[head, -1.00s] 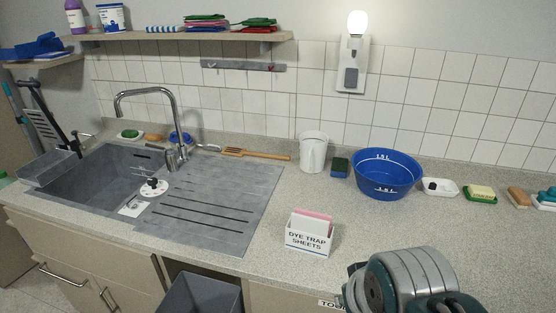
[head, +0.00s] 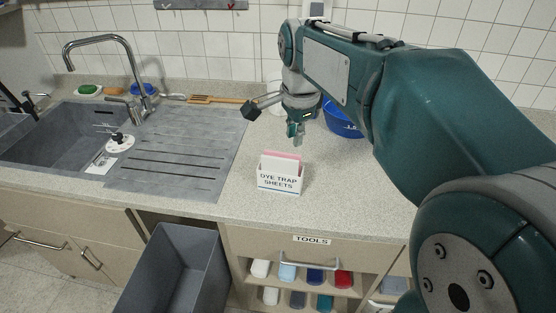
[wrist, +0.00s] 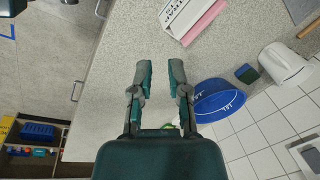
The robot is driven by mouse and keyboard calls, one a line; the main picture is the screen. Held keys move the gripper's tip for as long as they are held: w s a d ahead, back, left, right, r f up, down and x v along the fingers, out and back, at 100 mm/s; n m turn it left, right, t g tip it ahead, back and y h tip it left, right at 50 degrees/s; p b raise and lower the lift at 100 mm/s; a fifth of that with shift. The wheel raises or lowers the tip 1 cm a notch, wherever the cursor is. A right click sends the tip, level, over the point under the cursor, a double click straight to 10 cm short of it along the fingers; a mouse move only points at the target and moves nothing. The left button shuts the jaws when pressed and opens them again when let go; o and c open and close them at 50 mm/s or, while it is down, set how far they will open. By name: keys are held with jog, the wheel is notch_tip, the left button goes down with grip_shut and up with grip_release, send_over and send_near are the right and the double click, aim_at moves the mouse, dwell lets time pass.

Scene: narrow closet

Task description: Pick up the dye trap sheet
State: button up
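The dye trap sheets stand in a white box (head: 280,184) labelled "DYE TRAP SHEETS" on the counter, right of the sink's drainboard. A pink sheet (head: 283,156) shows above the box's rim. In the wrist view the box (wrist: 178,14) is at the top, with the pink sheet (wrist: 203,22) along its edge. My gripper (head: 296,140) is above the counter, behind the box and a little to its right, apart from it. In the wrist view my gripper (wrist: 160,68) has its two fingers spread, with bare counter between them.
A blue basin (head: 342,122) stands behind my arm, partly hidden. A grey bin (head: 175,270) stands below the counter, beside the "TOOLS" drawer (head: 313,240). The counter around the box is clear.

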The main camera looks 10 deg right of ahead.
jog(key=w+f+m+g, duration=0.2)
jog(key=w+f+m, duration=0.1)
jog(key=w+m, duration=0.55)
send_over(282, 153)
jog(key=f, duration=0.6)
jog(key=shift+d, duration=0.25)
jog(key=f, duration=0.5)
jog(key=shift+w+a+f, duration=0.15)
jog(key=shift+a+f, duration=0.05)
grip_shut()
